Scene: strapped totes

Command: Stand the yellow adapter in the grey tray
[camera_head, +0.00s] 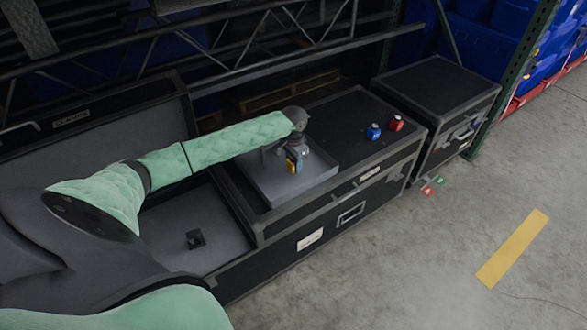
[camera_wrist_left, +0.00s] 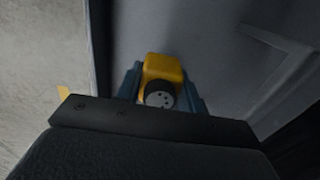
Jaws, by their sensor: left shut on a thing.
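I cannot tell whether the adapter touches the tray floor. The tray lies on top of a black case. My right gripper is not in view.
A blue item (camera_head: 374,131) and a red item (camera_head: 396,123) stand on the black case (camera_head: 345,115) right of the tray. An open case with a small dark block (camera_head: 195,239) lies left. Small red and green pieces (camera_head: 428,191) lie on the floor.

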